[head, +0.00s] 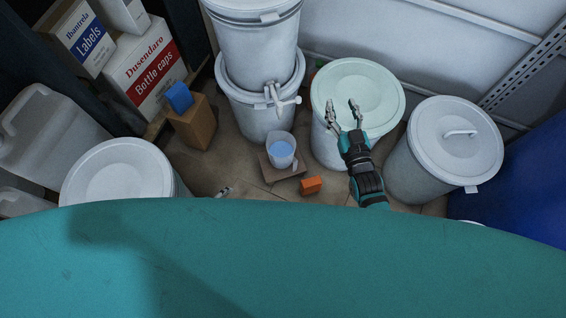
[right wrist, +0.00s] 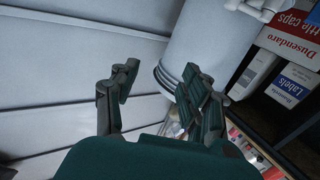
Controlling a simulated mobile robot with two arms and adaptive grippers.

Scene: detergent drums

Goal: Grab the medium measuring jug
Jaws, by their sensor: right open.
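A clear measuring jug (head: 281,141) with blue in it stands upright on a low brown stand (head: 270,176) below a drum's tap. It is the only jug I can make out, and I cannot tell its size class. My right gripper (head: 342,104) is open and empty, over the pale green-lidded drum, to the right of the jug and apart from it. In the right wrist view its fingers (right wrist: 158,82) are spread with nothing between them, and the jug does not show. A small bit of what looks like my left gripper (head: 225,191) shows at the lower left of the jug; its fingers are unclear.
Stacked white drums with a tap (head: 277,97) stand just behind the jug. A green-lidded drum (head: 380,85) and a grey drum (head: 455,140) stand to the right. An orange block (head: 311,185) lies near the stand. A cardboard box (head: 193,125) bears a blue object (head: 179,97).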

